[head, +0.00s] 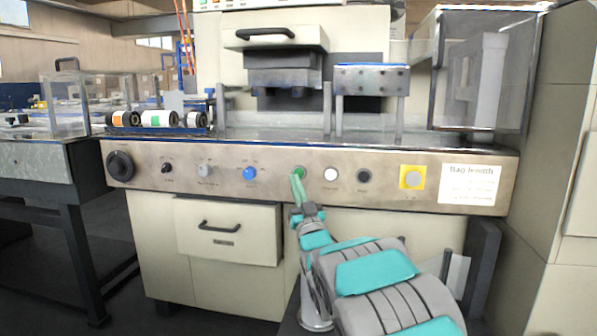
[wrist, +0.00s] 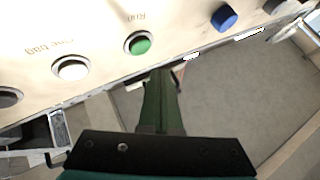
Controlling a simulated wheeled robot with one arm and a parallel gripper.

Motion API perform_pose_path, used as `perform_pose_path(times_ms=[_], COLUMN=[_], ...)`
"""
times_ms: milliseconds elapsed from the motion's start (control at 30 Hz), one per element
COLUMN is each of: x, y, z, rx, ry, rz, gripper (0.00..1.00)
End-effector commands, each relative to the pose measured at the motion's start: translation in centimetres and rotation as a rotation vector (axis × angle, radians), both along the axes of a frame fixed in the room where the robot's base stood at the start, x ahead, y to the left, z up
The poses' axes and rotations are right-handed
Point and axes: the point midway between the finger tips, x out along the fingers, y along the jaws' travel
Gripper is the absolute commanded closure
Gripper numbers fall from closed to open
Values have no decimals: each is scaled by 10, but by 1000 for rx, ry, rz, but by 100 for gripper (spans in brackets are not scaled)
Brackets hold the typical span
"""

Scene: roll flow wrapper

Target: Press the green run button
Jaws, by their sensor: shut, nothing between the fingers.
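The green run button (head: 300,171) sits in the machine's front panel, left of a white button, in the head view. My gripper (head: 296,182) is in front of the panel there, its green fingertips overlapping the lower left of the button. In the wrist view the green button (wrist: 138,43) shows whole, with an upside-down "Run" label beside it. My shut, empty fingers (wrist: 163,74) point toward the panel and end slightly below and right of the button in that picture. A gap shows between the fingertips and the button in the wrist view.
The panel also carries a white button (head: 331,174), a dark button (head: 364,176), a blue button (head: 250,173), knobs and a yellow-backed button (head: 412,177). A drawer (head: 228,232) is below.

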Motion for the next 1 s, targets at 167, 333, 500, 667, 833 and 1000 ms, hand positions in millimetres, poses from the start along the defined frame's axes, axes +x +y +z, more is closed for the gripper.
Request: perform_pose_path(times_ms=[167,333,500,667,833,1000], x=[15,20,20,20,20,20], y=[-3,-5,-5,-5,-5,-5], z=[0,0,0,0,0,0], rx=[1,0,0,0,0,0], ry=[-2,-2,-1,-2,-1,-1], rz=[1,1,1,1,1,1], gripper=[100,100,100,100,100,100])
